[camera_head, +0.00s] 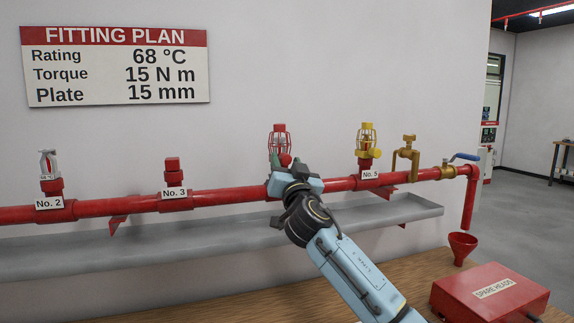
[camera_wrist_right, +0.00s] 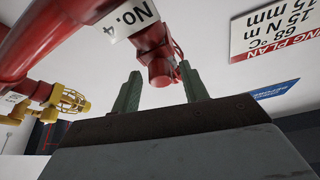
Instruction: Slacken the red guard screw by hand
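The red guard screw is a round red knob (camera_head: 285,160) low on the red caged sprinkler head (camera_head: 279,138) at the No. 4 fitting. In the right wrist view the red knob (camera_wrist_right: 160,72) shows between my right gripper's green fingers, with a gap on each side. My right gripper (camera_head: 284,166) is open in front of that fitting and partly hides it in the head view. I cannot tell whether the fingertips reach around the knob or stop short of it. My left gripper is not in view.
A red pipe (camera_head: 110,206) runs along the wall above a grey trough (camera_head: 130,248). A yellow caged head (camera_head: 367,140) with a yellow knob stands to the right at No. 5. A red spare heads box (camera_head: 460,290) and a red funnel (camera_head: 462,246) are at lower right.

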